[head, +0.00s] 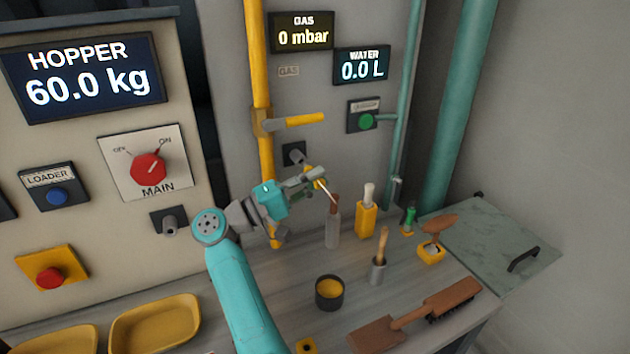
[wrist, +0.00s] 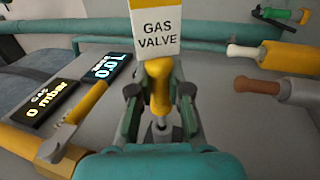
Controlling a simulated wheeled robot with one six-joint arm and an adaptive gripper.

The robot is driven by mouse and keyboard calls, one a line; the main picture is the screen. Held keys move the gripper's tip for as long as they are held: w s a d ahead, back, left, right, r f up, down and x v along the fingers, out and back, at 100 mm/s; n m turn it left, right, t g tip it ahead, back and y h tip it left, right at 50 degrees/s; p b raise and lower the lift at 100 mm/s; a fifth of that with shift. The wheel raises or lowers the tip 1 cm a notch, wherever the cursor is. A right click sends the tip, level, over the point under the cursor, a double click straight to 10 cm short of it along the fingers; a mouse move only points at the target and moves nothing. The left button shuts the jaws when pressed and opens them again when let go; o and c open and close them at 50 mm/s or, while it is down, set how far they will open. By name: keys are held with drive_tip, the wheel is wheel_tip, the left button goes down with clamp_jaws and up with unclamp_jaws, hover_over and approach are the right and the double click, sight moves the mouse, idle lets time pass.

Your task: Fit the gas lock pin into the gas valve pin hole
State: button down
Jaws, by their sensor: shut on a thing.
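My gripper (head: 310,182) is shut on the yellow gas lock pin (wrist: 158,85), seen between the two fingers in the wrist view. A white tag reading GAS VALVE (wrist: 157,38) hangs from the pin; in the head view a thin pale edge (head: 328,191) beside the gripper looks like this tag. A grey metal tip (wrist: 161,128) shows below the pin's yellow handle. The gas valve pin hole is in a small dark block with a grey socket (head: 295,154) on the wall, just above and left of my gripper. The pin appears apart from it; exact alignment is unclear.
The yellow gas pipe (head: 258,80) with its sideways valve handle (head: 303,120) is above the block. A bottle (head: 333,228), a yellow container (head: 366,218) and a brush cup (head: 377,270) stand on the bench below. A dark tin (head: 329,292) stands nearer.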

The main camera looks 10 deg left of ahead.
sight(307, 170)
drive_tip(key=shift+w+a, duration=0.45)
drive_tip(key=shift+w, duration=0.25)
drive_tip(key=shift+w+a, duration=0.45)
drive_tip(key=shift+w, duration=0.2)
drive_tip(key=c, duration=1)
unclamp_jaws()
drive_tip(key=shift+c, duration=0.2)
drive_tip(key=shift+a, duration=0.1)
